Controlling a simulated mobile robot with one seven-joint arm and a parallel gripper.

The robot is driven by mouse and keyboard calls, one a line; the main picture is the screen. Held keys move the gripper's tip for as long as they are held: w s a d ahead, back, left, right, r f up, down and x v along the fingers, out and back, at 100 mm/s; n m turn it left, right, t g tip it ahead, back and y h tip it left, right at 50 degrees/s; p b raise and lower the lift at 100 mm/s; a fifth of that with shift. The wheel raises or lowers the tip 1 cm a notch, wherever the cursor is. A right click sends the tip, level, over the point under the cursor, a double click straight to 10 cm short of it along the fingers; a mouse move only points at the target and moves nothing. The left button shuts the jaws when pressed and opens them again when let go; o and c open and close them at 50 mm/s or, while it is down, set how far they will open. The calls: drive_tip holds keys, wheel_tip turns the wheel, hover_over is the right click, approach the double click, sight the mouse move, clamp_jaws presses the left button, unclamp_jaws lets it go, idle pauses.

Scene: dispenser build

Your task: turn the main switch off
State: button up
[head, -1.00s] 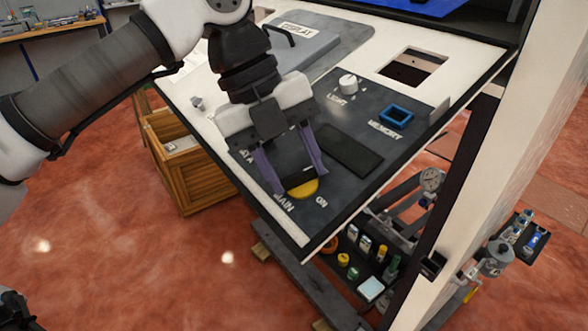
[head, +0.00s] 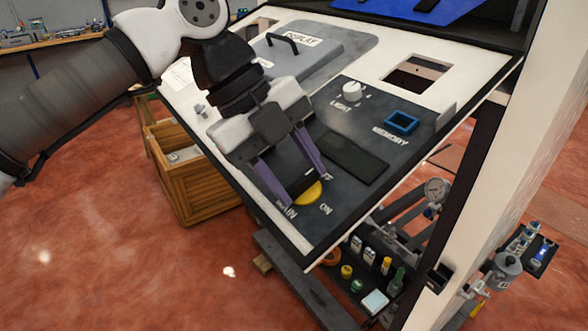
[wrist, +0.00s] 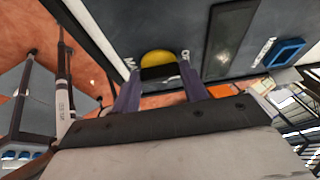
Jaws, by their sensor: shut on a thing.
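The main switch (head: 310,195) is a yellow disc with a black bar handle across it. It sits at the near corner of the dark sloping panel (head: 345,205), beside the letters MAIN and ON. My gripper (head: 304,189) has its two purple fingers on either side of the black handle, shut on it. In the wrist view the yellow disc (wrist: 158,57) shows above the black handle (wrist: 163,73), which lies between the fingertips. The fingers hide part of the lettering and of the handle's ends, so the exact handle angle is hard to read.
A white LIGHT knob (head: 352,91), a blue MEMORY frame (head: 401,122) and a grey DISPLAY cover (head: 298,62) are on the same panel. A wooden crate (head: 190,190) stands below left. A shelf of small bottles and parts is under the panel.

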drive_tip(key=o, duration=1)
drive_tip(key=p+v, duration=1)
drive_tip(key=v, duration=0.3)
drive_tip(key=shift+a+r, duration=0.25)
drive_tip(key=shift+r, duration=0.05)
drive_tip(key=shift+d, duration=0.1)
